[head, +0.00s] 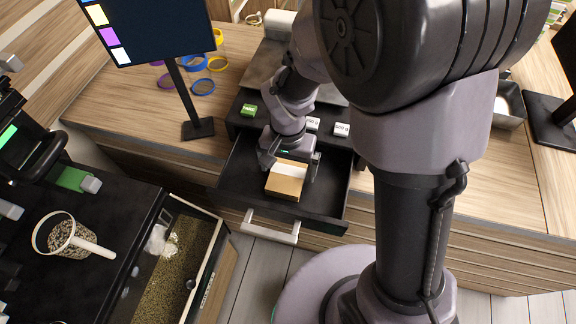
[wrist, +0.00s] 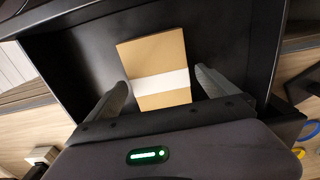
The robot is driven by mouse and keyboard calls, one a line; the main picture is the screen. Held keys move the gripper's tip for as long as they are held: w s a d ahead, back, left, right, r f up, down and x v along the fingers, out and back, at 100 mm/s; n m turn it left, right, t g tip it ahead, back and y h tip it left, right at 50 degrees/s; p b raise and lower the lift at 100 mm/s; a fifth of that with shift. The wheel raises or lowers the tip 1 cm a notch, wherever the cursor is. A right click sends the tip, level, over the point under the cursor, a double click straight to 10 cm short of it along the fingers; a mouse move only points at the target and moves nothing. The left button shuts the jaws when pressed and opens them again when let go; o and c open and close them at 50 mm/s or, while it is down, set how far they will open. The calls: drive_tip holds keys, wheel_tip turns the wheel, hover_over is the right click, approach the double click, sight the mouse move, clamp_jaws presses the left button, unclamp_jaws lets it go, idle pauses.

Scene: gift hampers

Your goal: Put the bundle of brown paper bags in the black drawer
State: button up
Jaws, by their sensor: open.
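The bundle of brown paper bags (head: 286,185), a flat brown stack with a white band, lies inside the open black drawer (head: 236,181). In the wrist view the bundle (wrist: 158,52) lies between my two fingers, with a gap on each side. My gripper (head: 289,164) is open and reaches down into the drawer over the bundle's far end. The fingers (wrist: 164,84) stand apart in the wrist view. The drawer (wrist: 225,40) shows dark walls around the bundle and is otherwise empty where I can see.
The drawer's light handle (head: 270,227) faces the front. A monitor on a stand (head: 197,128) is on the wooden counter to the left, with coloured rings (head: 203,86) behind it. A dark counter with a scoop jar (head: 62,237) is at lower left.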

wheel_tip(320, 180, up, 12)
drive_tip(key=f+p, duration=0.1)
drive_tip(key=p, duration=0.3)
wheel_tip(320, 180, up, 12)
drive_tip(key=f+t+y, duration=0.1)
drive_tip(key=t+y, duration=0.1)
drive_tip(key=t, duration=0.1)
hover_over(288, 170)
drive_tip(key=s+d, duration=0.5)
drive_tip(key=s, duration=0.1)
drive_tip(key=s+d+r+t, duration=0.1)
drive_tip(key=s+r+t, duration=0.1)
drive_tip(key=s+r, duration=0.2)
drive_tip(key=shift+s+d+t, duration=0.35)
drive_tip(key=shift+s+t, duration=0.05)
drive_tip(key=shift+s, duration=0.35)
wheel_tip(288, 170, down, 12)
drive_tip(key=b, duration=1.3)
drive_tip(key=shift+f, duration=0.25)
drive_tip(key=shift+c, duration=0.5)
